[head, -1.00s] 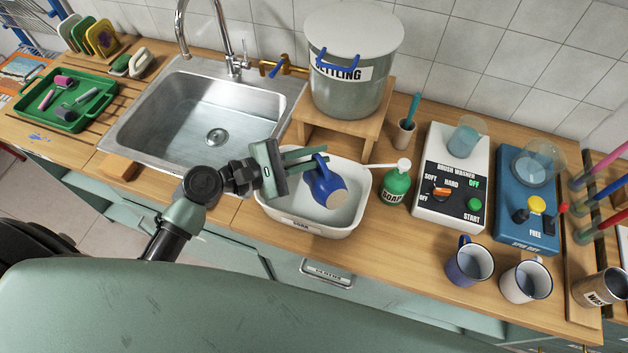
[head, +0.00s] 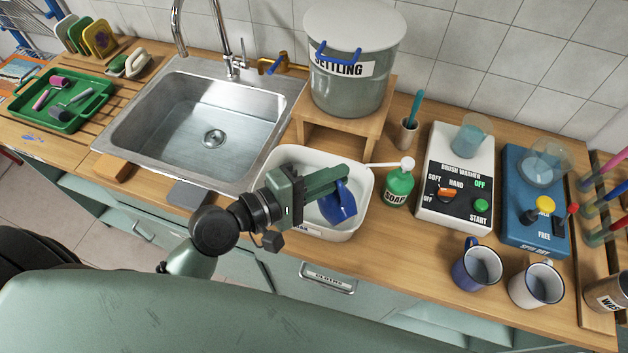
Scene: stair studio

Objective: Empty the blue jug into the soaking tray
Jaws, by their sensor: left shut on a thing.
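The blue jug (head: 339,205) is held over the white soaking tray (head: 268,165), above its right half. It is tilted, and its mouth does not show from here. My left gripper (head: 338,180) comes in from the left and is shut on the jug, covering its upper part. I cannot tell whether any liquid is leaving the jug. The arm and gripper hide part of the tray's left side and front label. My right gripper is not in view.
A green soap bottle (head: 399,186) stands just right of the tray. The settling bucket (head: 352,85) stands on a wooden stand behind it. The steel sink (head: 150,125) is to the left. The brush washer (head: 453,185) and two mugs (head: 477,266) are to the right.

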